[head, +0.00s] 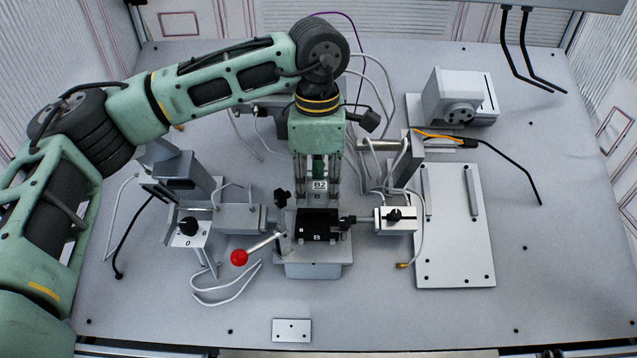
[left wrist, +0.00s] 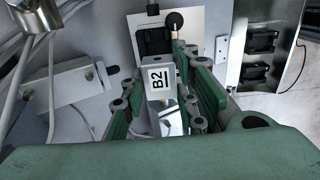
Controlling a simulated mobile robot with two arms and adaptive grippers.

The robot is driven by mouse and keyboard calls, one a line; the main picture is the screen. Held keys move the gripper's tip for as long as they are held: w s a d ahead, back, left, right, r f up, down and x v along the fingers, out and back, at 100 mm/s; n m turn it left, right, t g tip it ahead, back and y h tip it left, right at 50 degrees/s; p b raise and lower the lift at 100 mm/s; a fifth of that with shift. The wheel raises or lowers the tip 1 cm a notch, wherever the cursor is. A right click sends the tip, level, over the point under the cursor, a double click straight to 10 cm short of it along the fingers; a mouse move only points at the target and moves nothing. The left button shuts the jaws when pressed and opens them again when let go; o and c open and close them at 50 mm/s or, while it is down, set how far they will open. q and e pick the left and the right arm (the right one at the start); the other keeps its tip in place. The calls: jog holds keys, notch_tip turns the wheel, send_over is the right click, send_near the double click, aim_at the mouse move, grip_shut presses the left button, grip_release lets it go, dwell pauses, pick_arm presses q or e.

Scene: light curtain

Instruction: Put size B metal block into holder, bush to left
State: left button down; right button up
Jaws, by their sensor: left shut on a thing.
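My left gripper (head: 319,192) reaches in from the left and points down at the middle of the bench. It is shut on a metal block (head: 320,185) labelled B2. In the left wrist view the block (left wrist: 160,83) sits between the green fingers, label facing the camera. The holder (head: 318,262) has a black recess marked B and stands just in front of the block in the head view. In the left wrist view the holder's dark recess (left wrist: 153,42) lies beyond the block. I cannot tell where the bush is or whether the block touches the holder. My right gripper is not in view.
A lever with a red ball (head: 239,257) sticks out left of the holder. Clamp units stand left (head: 240,217) and right (head: 395,220) of it, with loose cables around. A grey plate (head: 455,240) lies at the right. The front of the bench is mostly clear.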

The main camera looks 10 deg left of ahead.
aim_at(317, 201)
pick_arm(q)
jog(key=shift+w+f+b, duration=0.1)
jog(key=shift+f+b, duration=0.3)
jog(key=shift+f, duration=0.55)
jog(key=shift+f+b, duration=0.5)
jog(key=shift+f, duration=0.65)
jog(key=shift+f+b, duration=0.8)
jog(key=shift+f+b, duration=0.3)
jog(key=shift+b, duration=0.2)
jog(key=c, duration=1.3)
grip_release()
